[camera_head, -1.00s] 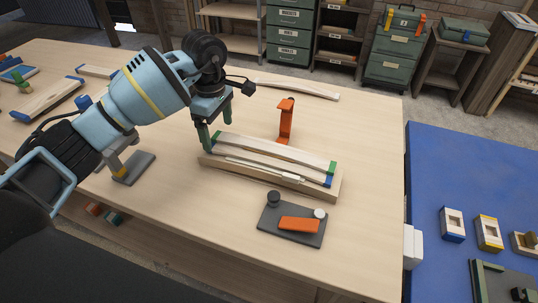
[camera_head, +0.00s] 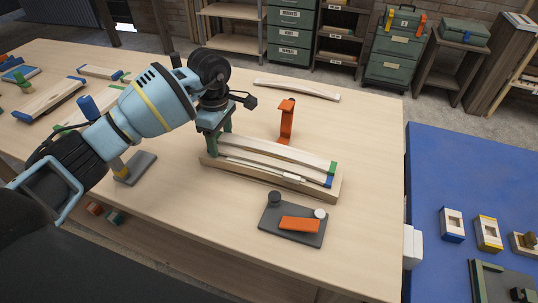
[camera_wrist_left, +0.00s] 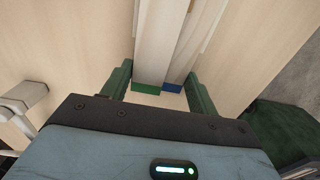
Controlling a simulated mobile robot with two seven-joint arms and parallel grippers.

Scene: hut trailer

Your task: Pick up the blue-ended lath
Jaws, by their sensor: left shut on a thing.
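The blue-ended lath (camera_head: 329,181) lies along a pale wooden block (camera_head: 312,193) on the table. The green-ended lath (camera_head: 290,153) lies right beside it, on the far side. My left gripper (camera_head: 218,144) is down at the laths' left end. In the left wrist view, the blue end (camera_wrist_left: 172,88) and the green end (camera_wrist_left: 146,88) sit side by side between the two fingers of my left gripper (camera_wrist_left: 160,78). The gripper is shut with both laths between its fingers; the exact contact is hard to see. My right gripper is not in view.
An orange stand (camera_head: 286,122) rises just behind the laths. A dark plate (camera_head: 277,234) with an orange block lies in front. A pale curved strip (camera_head: 297,89) lies at the back. The table's right part is clear; a blue surface (camera_head: 470,165) lies beyond its edge.

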